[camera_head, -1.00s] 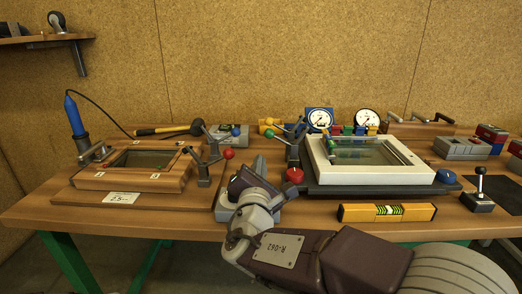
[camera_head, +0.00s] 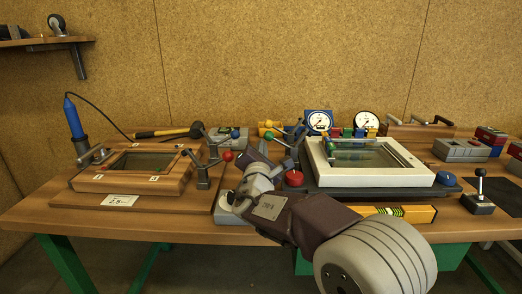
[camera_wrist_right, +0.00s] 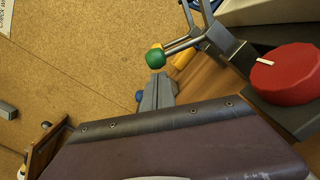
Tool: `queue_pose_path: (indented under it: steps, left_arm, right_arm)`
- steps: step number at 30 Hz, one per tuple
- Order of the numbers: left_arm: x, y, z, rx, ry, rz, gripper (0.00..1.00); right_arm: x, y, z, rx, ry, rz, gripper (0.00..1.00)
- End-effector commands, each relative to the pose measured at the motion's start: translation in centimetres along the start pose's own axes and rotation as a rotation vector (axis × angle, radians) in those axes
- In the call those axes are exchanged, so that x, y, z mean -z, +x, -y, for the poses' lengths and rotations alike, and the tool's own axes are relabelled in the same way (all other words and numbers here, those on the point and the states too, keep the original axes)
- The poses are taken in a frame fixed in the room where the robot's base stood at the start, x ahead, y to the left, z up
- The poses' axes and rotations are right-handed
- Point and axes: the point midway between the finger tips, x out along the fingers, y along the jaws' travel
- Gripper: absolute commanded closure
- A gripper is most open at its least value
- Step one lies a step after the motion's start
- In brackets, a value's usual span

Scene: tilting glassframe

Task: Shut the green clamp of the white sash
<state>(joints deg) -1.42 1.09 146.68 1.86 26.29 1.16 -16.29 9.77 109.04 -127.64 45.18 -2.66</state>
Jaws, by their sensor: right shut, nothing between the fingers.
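The white sash (camera_head: 316,165) lies flat around its glass on a dark base at the right of the bench. The green clamp, with a green ball (camera_head: 297,137) on its lever, stands at the sash's left side. In the right wrist view the green ball (camera_wrist_right: 155,57) ends a grey lever that reaches out from the clamp post. My right gripper (camera_head: 268,165) is shut and empty, just left of and below the green ball, apart from it. My left gripper is not in view.
A red knob (camera_head: 294,178) stands beside the sash's left corner, close to my right gripper; it also shows in the right wrist view (camera_wrist_right: 286,75). A wooden sash (camera_head: 88,181) with clamps lies left. A yellow level (camera_head: 418,213) lies in front, partly behind my arm.

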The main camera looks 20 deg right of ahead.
Motion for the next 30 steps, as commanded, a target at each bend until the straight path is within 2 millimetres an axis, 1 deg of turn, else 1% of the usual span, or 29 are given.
queue_pose_path:
  steps: [8, 20, 26, 30]
  left_arm:
    - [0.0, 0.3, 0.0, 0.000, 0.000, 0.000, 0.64]
    - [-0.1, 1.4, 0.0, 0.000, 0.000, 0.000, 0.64]
    - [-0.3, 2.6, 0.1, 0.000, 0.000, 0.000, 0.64]
    - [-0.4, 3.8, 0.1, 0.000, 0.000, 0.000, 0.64]
  right_arm:
    - [-0.1, 0.0, -0.1, 0.001, 0.022, 0.001, 1.00]
    - [-1.0, 0.0, -0.4, 0.006, 0.117, 0.004, 1.00]
    - [-1.9, 0.1, -0.8, 0.011, 0.227, 0.005, 1.00]
    - [-3.0, 0.1, -1.0, 0.016, 0.352, 0.005, 1.00]
